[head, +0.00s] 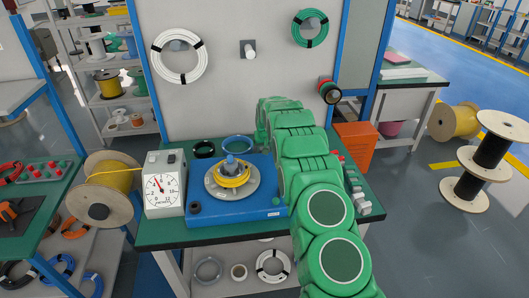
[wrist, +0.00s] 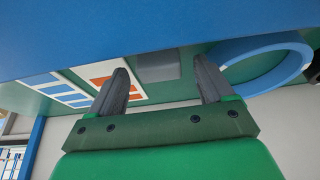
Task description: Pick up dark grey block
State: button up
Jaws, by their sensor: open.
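A grey block (wrist: 157,66) shows in the wrist view on the green bench top. It lies between and beyond the tips of my gripper's fingers, with its upper part in the picture cut off by the blue surface. My gripper (wrist: 161,78) is open, its two dark fingers apart with nothing held between them. I see no contact between the fingers and the block. In the head view my green arm reaches over the bench; my gripper and the block are hidden there.
A blue machine (head: 205,211) with a yellow cable coil (head: 232,176) stands on the bench (head: 160,234). A blue cable ring (head: 238,142) lies behind it. A dial gauge box (head: 164,185) stands left. A white panel (head: 222,85) rises behind.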

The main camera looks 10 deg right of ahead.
jog(key=c, duration=1.1)
jog(key=shift+c, duration=0.2)
jog(key=shift+r, duration=1.55)
jog(key=shift+s+r, duration=0.35)
jog(key=shift+r, duration=0.25)
jog(key=s+r, duration=0.4)
jog(key=r, duration=0.1)
jog(key=shift+s+r, duration=0.15)
jog(key=shift+s, duration=0.25)
jog(key=s+r, duration=0.3)
jog(key=s, duration=0.5)
jog(key=shift+s+r, duration=0.25)
